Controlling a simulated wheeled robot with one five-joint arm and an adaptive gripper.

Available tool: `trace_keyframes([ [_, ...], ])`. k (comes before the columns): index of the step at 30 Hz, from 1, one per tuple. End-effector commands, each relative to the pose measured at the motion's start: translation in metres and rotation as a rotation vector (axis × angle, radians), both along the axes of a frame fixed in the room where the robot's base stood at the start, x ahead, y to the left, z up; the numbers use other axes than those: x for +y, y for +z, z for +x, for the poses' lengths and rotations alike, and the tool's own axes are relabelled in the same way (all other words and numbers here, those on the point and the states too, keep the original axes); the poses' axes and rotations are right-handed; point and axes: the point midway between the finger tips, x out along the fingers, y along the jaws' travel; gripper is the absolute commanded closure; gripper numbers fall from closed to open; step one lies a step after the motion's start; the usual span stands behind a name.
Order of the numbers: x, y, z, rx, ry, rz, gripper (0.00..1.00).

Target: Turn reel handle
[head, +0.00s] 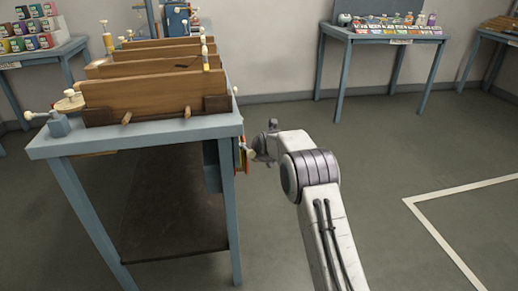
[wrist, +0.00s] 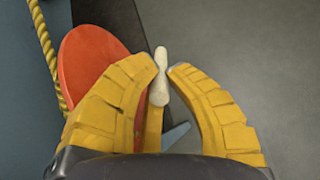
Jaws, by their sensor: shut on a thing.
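The reel is an orange-red disc (wrist: 88,65) in the wrist view, upper left, partly behind my gripper's left finger. Its handle is a pale, cream-coloured knob (wrist: 159,75) between the tips of my yellow-fingered gripper (wrist: 164,68), which is shut on it. In the head view the reel (head: 241,156) shows edge-on, red and yellow, at the right end of the workbench below its top. My gripper (head: 262,147) is close against the reel's right side there. The fingers' contact with the handle is too small to make out in that view.
A yellow rope (wrist: 46,45) runs beside the disc. The blue-grey workbench (head: 150,137) carries wooden boards (head: 150,97) and small knobs. A blue table (head: 385,37) with small bottles stands at the back. The floor (head: 400,150) right of my arm is clear.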

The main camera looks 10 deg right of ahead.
Motion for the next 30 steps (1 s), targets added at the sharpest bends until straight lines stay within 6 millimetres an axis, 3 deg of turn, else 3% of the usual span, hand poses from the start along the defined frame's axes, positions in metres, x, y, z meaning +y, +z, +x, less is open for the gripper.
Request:
trace_keyframes([
  [12,-0.0024,0.0035,0.0022,-0.007,-0.003,0.000,1.00],
  [13,-0.0024,0.0035,0.0022,-0.007,-0.003,0.000,0.85],
  [21,-0.0011,0.0018,0.0012,-0.002,-0.002,0.000,0.61],
  [30,-0.0004,0.0016,-0.0002,0.002,0.000,0.000,0.61],
])
